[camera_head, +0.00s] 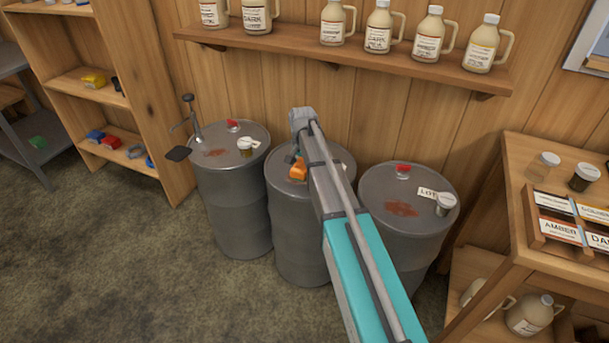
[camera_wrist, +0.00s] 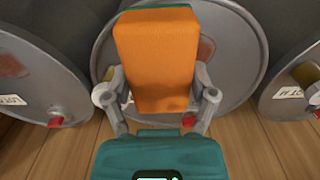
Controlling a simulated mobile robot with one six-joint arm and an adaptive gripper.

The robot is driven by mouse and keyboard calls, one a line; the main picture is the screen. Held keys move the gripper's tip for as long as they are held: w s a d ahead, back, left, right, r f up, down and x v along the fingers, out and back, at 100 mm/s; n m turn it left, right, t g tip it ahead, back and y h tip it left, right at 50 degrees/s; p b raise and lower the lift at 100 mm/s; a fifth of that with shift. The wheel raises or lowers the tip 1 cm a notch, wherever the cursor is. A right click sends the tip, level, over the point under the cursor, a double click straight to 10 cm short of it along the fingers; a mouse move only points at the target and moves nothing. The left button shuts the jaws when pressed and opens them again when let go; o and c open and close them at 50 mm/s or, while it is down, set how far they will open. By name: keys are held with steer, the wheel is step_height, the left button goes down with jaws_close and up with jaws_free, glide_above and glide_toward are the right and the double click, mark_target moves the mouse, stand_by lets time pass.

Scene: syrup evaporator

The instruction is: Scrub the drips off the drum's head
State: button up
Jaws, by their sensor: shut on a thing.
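Three grey steel drums stand in a row in the head view: left (camera_head: 232,205), middle (camera_head: 300,235) and right (camera_head: 408,215). My gripper (camera_wrist: 157,95) is shut on an orange sponge (camera_wrist: 155,60) with a green edge. The sponge also shows over the middle drum's head in the head view (camera_head: 298,170); I cannot tell whether it touches. A reddish-brown stain (camera_wrist: 205,47) shows beside it on the middle head, partly hidden by the sponge. My arm hides part of the middle drum.
The drum heads carry red caps and small jars; the left one bears a pump (camera_head: 192,118). A wall shelf (camera_head: 290,40) with jugs hangs behind. A wooden rack (camera_head: 108,150) stands left, a wooden table (camera_head: 515,225) right. Floor (camera_head: 130,260) in front is clear.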

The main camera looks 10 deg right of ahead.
mark_target(302, 165)
steer(key=shift+w+d+f+b, duration=0.15)
steer(key=shift+w+f+b, duration=0.55)
steer(key=shift+w+f, duration=0.5)
